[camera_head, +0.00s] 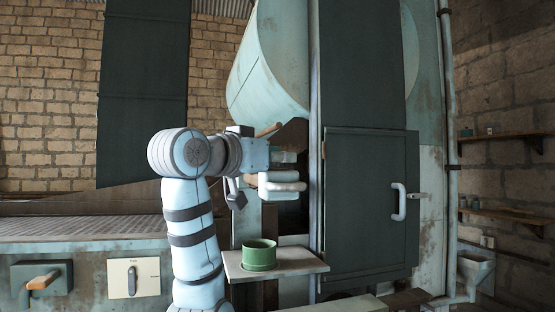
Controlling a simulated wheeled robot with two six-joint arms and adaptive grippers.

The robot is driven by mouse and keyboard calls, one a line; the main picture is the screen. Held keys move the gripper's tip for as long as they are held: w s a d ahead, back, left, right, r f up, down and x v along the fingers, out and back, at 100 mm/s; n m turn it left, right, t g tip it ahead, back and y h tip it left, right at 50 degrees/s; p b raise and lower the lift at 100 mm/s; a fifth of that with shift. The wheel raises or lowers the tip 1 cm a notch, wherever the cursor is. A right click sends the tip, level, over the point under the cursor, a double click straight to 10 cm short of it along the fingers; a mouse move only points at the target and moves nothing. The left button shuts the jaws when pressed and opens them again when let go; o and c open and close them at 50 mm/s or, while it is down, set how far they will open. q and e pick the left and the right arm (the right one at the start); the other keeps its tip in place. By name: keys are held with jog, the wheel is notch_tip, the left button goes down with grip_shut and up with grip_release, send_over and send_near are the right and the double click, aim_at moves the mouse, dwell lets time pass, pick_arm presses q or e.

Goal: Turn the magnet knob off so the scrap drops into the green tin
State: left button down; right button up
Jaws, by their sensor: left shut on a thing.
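My left arm rises in the lower middle, and its gripper (284,157) reaches right and away from me, beside the dark upright post. It is shut on what seems to be the magnet knob; the wrist and fingers hide most of it. Pale rounded blocks (281,187) show just below the gripper; I cannot tell whether they are part of the magnet. The green tin (259,255) stands upright on a small pale shelf (305,265), below the gripper and apart from it. I cannot make out any scrap. My right gripper is not in view.
A cream panel (147,278) with an upright lever and a box with an orange handle (42,281) are at lower left. A dark door (365,200) with a white handle (399,202) is on the right. A large pale drum (268,65) is above.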

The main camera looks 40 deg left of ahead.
pick_arm(q)
jog(key=m+h, duration=0.2)
jog(key=h, duration=0.1)
jog(key=m+h+p, duration=0.1)
jog(key=m+h, duration=0.1)
jog(key=h, duration=0.1)
jog(key=shift+r+g, duration=0.15)
jog(key=shift+g, duration=0.15)
jog(key=m+g+h+p, duration=0.1)
jog(key=h+p, duration=0.1)
jog(key=m+g+h+p, duration=0.1)
jog(key=m+h+p, duration=0.1)
jog(key=h+p, duration=0.1)
jog(key=m+g+h+p, duration=0.2)
jog(key=p, duration=0.1)
jog(key=shift+r, duration=0.3)
jog(key=m+g+h+p, duration=0.2)
jog(key=m+g+p, duration=0.1)
jog(key=p, duration=0.6)
jog(key=m+g+h+p, duration=0.3)
jog(key=g+p, duration=0.1)
jog(key=p, duration=0.6)
jog(key=shift+w+a+f+g+p, duration=0.1)
jog(key=shift+g+p, duration=0.2)
jog(key=shift+f+g+p, duration=0.3)
jog(key=shift+p, duration=0.15)
